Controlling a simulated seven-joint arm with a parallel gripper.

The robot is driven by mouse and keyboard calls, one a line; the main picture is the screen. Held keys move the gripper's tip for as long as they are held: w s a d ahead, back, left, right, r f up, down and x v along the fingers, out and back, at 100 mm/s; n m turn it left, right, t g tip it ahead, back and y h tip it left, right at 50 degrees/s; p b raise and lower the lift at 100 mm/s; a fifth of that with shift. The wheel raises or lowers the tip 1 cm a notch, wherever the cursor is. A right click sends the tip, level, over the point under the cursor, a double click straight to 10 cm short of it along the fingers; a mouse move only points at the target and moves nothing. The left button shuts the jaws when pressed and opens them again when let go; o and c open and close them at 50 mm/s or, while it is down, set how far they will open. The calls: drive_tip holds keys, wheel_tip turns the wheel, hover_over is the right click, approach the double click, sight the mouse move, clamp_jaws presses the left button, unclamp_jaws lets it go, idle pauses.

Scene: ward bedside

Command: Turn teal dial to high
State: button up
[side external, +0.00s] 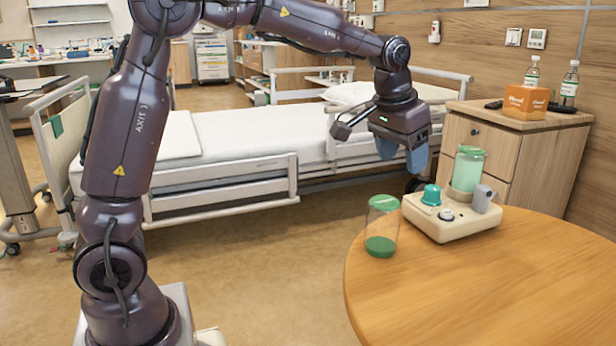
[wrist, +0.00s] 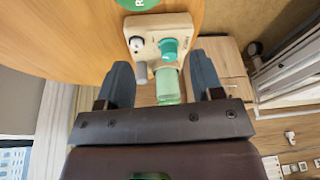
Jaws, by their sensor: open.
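The teal dial (side external: 431,195) sits on top of a cream device (side external: 450,228) on the round wooden table. The device also carries a green-lidded clear cup (side external: 468,168), a grey post and a dark knob with a white rim. In the wrist view the teal dial (wrist: 169,46) lies ahead of my gripper, on the cream device (wrist: 150,22). The dial's setting is too small to read. My gripper (side external: 403,160) is open and empty, above and behind the device, apart from the dial. Its two blue-grey fingers (wrist: 160,84) show on either side of the green cup in the wrist view.
A clear jar with a green lid (side external: 382,228) stands on the table (side external: 520,285), left of the device. The table's right and front are clear. Behind are a wooden cabinet (side external: 530,150) with an orange box (side external: 525,102) and bottles, and a bed (side external: 240,135).

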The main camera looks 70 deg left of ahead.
drive_tip(key=s+d+m, duration=0.1)
drive_tip(key=s+d, duration=0.2)
drive_tip(key=s, duration=1.5)
drive_tip(key=shift+f+t, duration=0.15)
drive_tip(key=shift+t, duration=0.15)
drive_tip(key=shift+s+d, duration=0.1)
drive_tip(key=n+g+y, duration=0.1)
drive_tip(key=n+y, duration=0.2)
drive_tip(key=n, duration=0.7)
approach(433, 188)
drive_tip(key=x, duration=1)
drive_tip(key=shift+d, duration=0.1)
